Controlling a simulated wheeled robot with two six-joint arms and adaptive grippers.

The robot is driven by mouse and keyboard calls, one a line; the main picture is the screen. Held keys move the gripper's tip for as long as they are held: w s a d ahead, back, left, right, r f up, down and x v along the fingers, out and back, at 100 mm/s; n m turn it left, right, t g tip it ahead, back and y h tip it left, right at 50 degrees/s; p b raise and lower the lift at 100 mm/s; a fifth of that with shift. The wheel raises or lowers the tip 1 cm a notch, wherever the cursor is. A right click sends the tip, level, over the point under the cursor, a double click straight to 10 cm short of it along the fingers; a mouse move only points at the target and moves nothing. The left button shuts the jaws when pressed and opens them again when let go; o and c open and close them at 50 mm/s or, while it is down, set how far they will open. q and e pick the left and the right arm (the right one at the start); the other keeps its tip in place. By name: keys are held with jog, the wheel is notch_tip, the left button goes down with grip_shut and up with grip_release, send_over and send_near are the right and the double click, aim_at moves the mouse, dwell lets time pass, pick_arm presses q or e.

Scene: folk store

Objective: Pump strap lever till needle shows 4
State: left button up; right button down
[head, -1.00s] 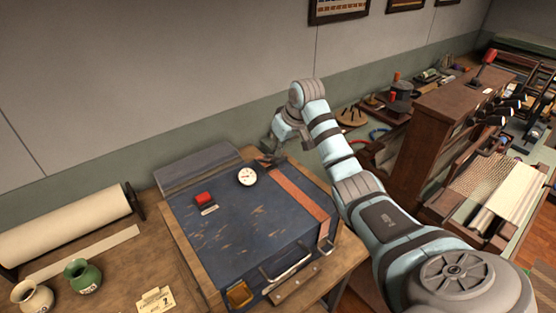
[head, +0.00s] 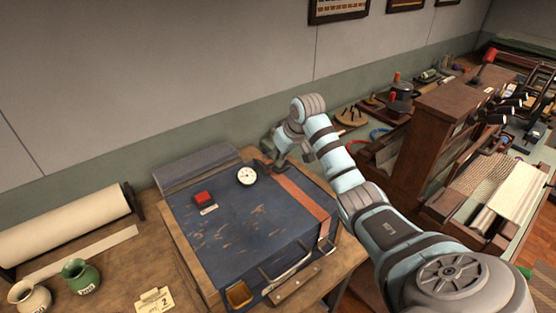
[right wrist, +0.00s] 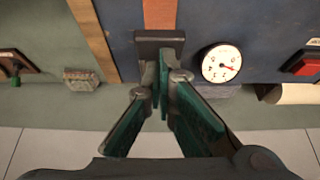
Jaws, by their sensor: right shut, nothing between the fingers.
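The blue case (head: 235,235) lies on the wooden table, with an orange strap (head: 300,195) across its right part. A round white gauge (head: 247,175) stands at its back edge beside the strap; in the right wrist view the gauge (right wrist: 221,63) shows a red needle, its number too small to read surely. A dark lever block (right wrist: 160,38) sits at the strap's end. My right gripper (head: 268,164) is at that end of the strap; in the right wrist view its fingers (right wrist: 160,75) are shut and empty, at or just against the lever. Contact is hard to tell. My left gripper is out of view.
A red button (head: 203,197) sits on the case left of the gauge. A paper roll (head: 65,225), green jar (head: 80,275) and numbered card (head: 155,300) are to the left. A wooden loom frame (head: 430,150) stands right of my arm.

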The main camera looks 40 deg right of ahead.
jog(key=shift+f, duration=0.5)
notch_tip(320, 180, up, 3)
jog(key=shift+p, duration=1.2)
notch_tip(320, 180, up, 6)
jog(key=shift+b, duration=0.35)
jog(key=f, duration=0.4)
jog(key=shift+w+f+b, duration=0.15)
jog(key=shift+w+b, duration=0.15)
jog(key=shift+w, duration=0.05)
dwell(0.7)
